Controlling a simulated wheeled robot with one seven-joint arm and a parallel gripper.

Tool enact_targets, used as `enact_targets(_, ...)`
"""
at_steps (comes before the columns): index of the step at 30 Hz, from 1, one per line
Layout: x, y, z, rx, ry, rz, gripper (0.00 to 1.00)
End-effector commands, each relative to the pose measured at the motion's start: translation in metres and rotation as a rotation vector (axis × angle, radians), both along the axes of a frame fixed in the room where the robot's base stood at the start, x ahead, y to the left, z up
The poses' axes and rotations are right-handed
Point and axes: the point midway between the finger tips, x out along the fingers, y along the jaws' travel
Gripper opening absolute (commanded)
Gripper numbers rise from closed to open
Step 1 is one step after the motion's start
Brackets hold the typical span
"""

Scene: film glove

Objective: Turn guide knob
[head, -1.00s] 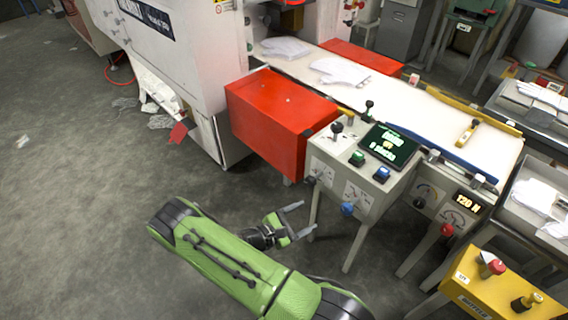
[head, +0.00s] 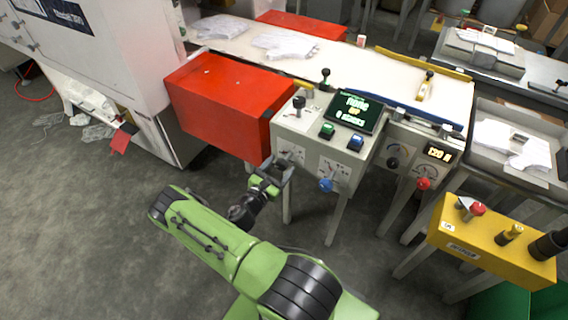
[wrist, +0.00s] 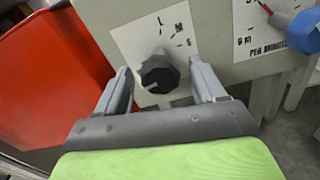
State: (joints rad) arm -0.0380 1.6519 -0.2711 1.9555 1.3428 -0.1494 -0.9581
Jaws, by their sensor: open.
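A dark faceted knob (wrist: 160,74) sits on a white dial plate (wrist: 143,35) with the letters L and M, on the front of the cream control box (head: 310,135). In the wrist view it lies between the two grey fingers of my gripper (wrist: 161,76), with gaps on both sides. In the head view my gripper (head: 275,169) is at the lower left of the box front and partly covers the knob. My gripper is open and holds nothing.
A blue knob (head: 325,185) is on the same face, to the right. A red box (head: 225,105) stands close on the left. A screen (head: 355,111), levers and buttons are on top. A red knob (head: 423,184) and yellow box (head: 490,245) lie further right.

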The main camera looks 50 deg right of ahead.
Motion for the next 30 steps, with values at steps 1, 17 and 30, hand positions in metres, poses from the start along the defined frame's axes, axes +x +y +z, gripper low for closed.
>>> enact_targets(1, 0.000, -0.011, -0.002, -0.001, -0.004, -0.003, 0.70)
enact_targets(17, 0.003, -0.033, 0.000, 0.000, -0.001, 0.001, 0.57)
enact_targets(30, 0.003, -0.033, 0.000, 0.000, -0.006, 0.001, 0.14)
